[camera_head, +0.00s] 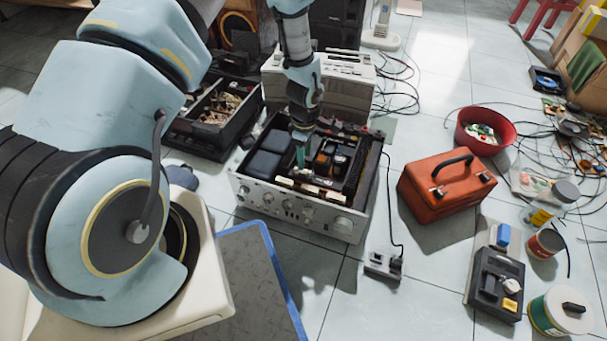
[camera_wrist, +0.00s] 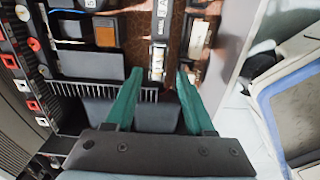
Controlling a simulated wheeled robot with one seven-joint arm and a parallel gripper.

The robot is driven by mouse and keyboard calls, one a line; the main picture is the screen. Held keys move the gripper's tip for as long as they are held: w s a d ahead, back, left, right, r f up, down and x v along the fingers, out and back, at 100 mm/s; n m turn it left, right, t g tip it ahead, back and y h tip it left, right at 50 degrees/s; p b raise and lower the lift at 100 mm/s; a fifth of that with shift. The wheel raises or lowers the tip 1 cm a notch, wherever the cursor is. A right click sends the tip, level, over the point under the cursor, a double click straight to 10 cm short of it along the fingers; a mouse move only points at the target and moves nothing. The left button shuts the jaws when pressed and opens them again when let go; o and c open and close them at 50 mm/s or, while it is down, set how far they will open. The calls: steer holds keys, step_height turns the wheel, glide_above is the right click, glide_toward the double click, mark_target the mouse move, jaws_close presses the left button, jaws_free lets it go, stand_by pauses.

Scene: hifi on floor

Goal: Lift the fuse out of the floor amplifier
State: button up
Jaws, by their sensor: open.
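The floor amplifier (camera_head: 335,222) stands on the tiles with its top open and its silver knobbed front towards the head camera. My gripper (camera_head: 301,163) points down into it; the tips are small in the head view. In the wrist view my gripper (camera_wrist: 158,73) has its two green fingers apart with nothing held between them. A slim pale piece with light ends, apparently the fuse (camera_wrist: 157,62), sits on the brown board between and just beyond the fingertips. I cannot tell its depth below them. The fuse cannot be made out in the head view.
Inside, dark blocks, a finned heatsink (camera_wrist: 70,89) and the case wall (camera_wrist: 228,60) crowd the fingers. An orange toolbox (camera_head: 445,185), a red bowl (camera_head: 484,130) and a power strip (camera_head: 383,266) lie to the right. An open equipment case (camera_head: 205,138) stands to the left.

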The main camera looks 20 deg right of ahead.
steer(key=f, duration=0.1)
steer(key=f+b, duration=0.1)
steer(key=f, duration=0.1)
steer(key=f+b, duration=0.1)
steer(key=f, duration=0.1)
steer(key=shift+w+f, duration=0.2)
steer(key=shift+w, duration=0.1)
steer(key=shift+a, duration=0.1)
jaws_close()
stand_by(0.4)
